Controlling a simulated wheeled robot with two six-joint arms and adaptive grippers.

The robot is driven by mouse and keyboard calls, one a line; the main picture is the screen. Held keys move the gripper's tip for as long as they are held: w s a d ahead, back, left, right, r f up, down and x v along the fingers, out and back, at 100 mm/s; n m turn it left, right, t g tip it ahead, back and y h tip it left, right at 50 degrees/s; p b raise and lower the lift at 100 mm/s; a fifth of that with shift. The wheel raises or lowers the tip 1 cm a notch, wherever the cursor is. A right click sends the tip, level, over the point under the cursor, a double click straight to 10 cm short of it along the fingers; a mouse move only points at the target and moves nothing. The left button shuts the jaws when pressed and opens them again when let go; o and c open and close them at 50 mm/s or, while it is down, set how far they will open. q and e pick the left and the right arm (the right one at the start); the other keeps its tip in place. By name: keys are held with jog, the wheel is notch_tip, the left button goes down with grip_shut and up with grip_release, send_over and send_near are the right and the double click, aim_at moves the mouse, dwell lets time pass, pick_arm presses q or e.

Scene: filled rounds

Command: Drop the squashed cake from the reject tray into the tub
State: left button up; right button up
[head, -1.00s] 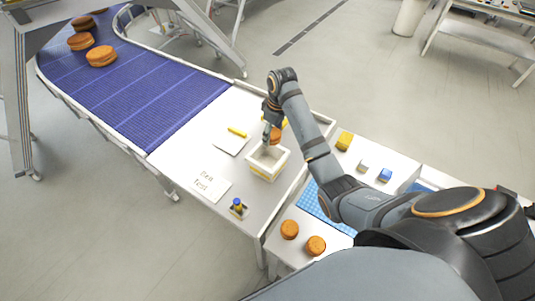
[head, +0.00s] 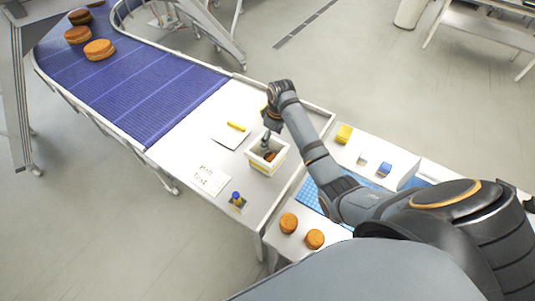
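The tub (head: 256,167) is a small white open box on the white table beside the belt. A brown-orange cake (head: 270,156) shows inside its walls, partly hidden by the gripper. My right gripper (head: 266,149) points down into the tub's opening from above, at the cake. The fingers are too small to tell whether they still touch the cake or are apart from it. I cannot make out the reject tray; my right arm covers the table just behind the tub. My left gripper is not in view.
A blue belt (head: 150,95) carries several cakes at the far left. A card (head: 208,178), a yellow marker (head: 236,126) and a blue-topped item (head: 237,200) lie near the tub. Two round cakes, one at the left (head: 288,222) and one at the right (head: 314,239), sit in front.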

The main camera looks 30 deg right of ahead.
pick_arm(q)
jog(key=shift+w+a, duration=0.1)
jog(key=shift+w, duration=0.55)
pick_arm(e)
notch_tip(320, 180, up, 8)
jog(key=shift+s+d+f, duration=0.2)
jog(key=shift+s, duration=0.2)
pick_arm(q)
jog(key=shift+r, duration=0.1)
pick_arm(e)
jog(key=shift+f, duration=0.15)
